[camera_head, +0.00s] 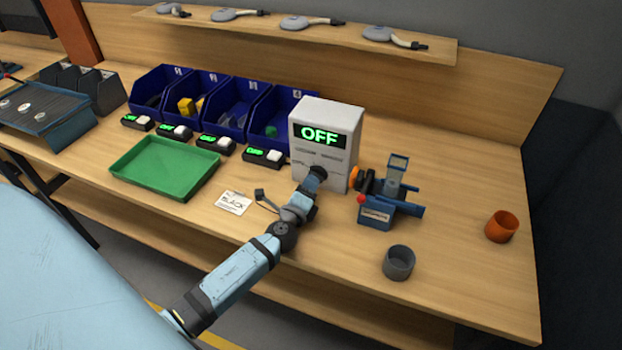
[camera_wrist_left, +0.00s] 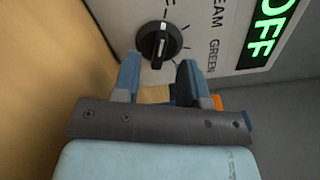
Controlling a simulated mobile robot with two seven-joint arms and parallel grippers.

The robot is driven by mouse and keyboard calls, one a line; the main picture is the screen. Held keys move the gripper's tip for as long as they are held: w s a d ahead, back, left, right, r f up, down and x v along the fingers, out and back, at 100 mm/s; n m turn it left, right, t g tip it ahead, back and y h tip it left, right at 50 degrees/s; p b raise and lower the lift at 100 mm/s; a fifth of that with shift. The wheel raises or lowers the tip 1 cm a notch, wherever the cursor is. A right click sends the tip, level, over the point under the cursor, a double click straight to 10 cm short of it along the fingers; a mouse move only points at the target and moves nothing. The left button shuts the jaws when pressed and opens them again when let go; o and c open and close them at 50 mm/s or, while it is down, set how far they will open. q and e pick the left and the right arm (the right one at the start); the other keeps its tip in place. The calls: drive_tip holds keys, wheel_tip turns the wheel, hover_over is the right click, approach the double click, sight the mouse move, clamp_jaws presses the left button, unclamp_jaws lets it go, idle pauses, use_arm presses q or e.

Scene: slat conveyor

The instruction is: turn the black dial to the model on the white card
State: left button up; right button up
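The white box (camera_head: 326,140) stands upright on the bench, its green display reading OFF. Its black dial (camera_wrist_left: 159,43) has a white pointer line and shows in the left wrist view, with printed labels around it, among them GREEN. In the head view my left gripper hides the dial. The white card (camera_head: 233,203) lies flat on the bench left of my arm; the word BLACK can be read on it. My left gripper (camera_wrist_left: 160,75) is open, one finger to each side below the dial in the wrist view, with nothing between them. My right gripper is not in view.
A blue fixture (camera_head: 376,214) with a red knob stands right of the box. A grey cup (camera_head: 398,264) and an orange cup (camera_head: 501,227) stand further right. A green tray (camera_head: 166,166) lies left, before blue bins (camera_head: 224,112) and small green-lit displays. Bench between the cups is clear.

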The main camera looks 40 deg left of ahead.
sight(319, 172)
use_arm(q)
drive_tip(key=shift+x, duration=1.15)
clamp_jaws()
